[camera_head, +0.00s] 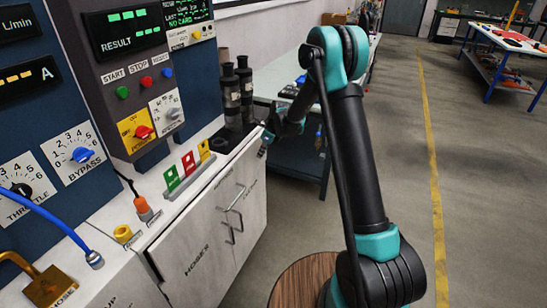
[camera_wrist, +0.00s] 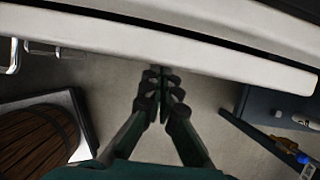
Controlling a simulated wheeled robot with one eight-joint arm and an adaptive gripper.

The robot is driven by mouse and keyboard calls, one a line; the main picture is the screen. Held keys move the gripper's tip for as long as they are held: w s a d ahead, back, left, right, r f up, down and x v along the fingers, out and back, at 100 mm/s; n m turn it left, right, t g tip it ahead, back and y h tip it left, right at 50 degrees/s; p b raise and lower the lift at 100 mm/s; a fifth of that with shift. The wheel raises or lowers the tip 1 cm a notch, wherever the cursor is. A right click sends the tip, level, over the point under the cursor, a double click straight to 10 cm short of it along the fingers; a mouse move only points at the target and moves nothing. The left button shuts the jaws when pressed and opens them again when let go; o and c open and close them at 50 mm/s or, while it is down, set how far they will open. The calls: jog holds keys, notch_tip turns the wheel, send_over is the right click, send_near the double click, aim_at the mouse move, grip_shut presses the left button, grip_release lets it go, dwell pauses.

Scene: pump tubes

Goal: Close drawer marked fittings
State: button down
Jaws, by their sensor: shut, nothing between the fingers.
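The white cabinet (camera_head: 205,240) with lettered fronts and metal handles (camera_head: 230,222) stands left of my arm. No front can be read as "fittings" here; one reads like "hoses". My gripper (camera_head: 264,146) is at the cabinet's far right end, near its top edge, and partly hidden by my arm. In the wrist view, my gripper (camera_wrist: 160,75) has its fingers together and empty, with the tips at the edge of a white panel (camera_wrist: 120,42). Contact cannot be told. A dark gap runs along behind that panel. Two handles (camera_wrist: 14,55) show at the left.
The counter carries dark cylinders (camera_head: 231,95), coloured tags (camera_head: 189,164) and a blue hose (camera_head: 50,220) below a control panel (camera_head: 140,75). A bench (camera_head: 320,150) stands beyond my gripper. The floor right of my arm is open.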

jog(key=shift+w+a, duration=0.25)
jog(key=shift+a, duration=0.3)
jog(key=shift+w+a, duration=0.2)
jog(key=shift+a, duration=0.35)
jog(key=shift+r, duration=0.1)
